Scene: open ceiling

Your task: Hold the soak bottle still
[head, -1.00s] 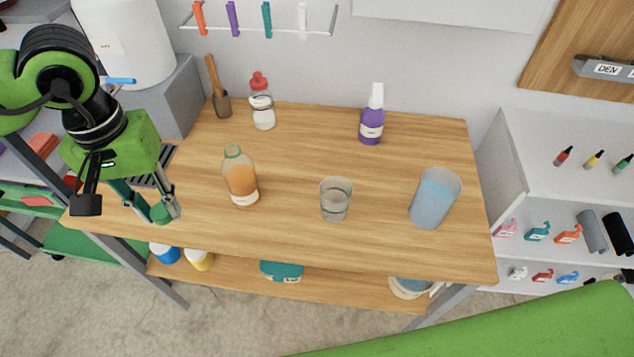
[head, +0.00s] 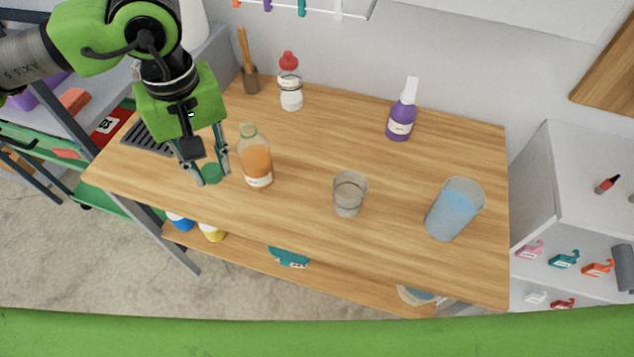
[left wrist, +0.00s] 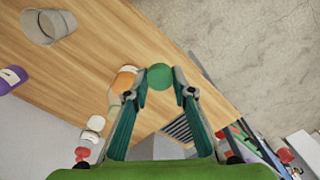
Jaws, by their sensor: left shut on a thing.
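A clear bottle of orange liquid (head: 257,163) stands upright on the wooden table, its neck open. Its label is too small to read, so I cannot confirm that it is the soak bottle. My left gripper (head: 210,172) is shut on a round green cap (head: 212,174), just left of this bottle and not visibly touching it. In the left wrist view the green cap (left wrist: 160,77) sits between the fingertips, with the orange bottle (left wrist: 123,82) close on its left. My right gripper is not in view.
A tumbler (head: 349,195), a jug of blue liquid (head: 453,211), a purple spray bottle (head: 401,120) and a red-capped bottle (head: 291,88) stand on the table (head: 330,140). A dark grille (head: 148,138) lies at the left end.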

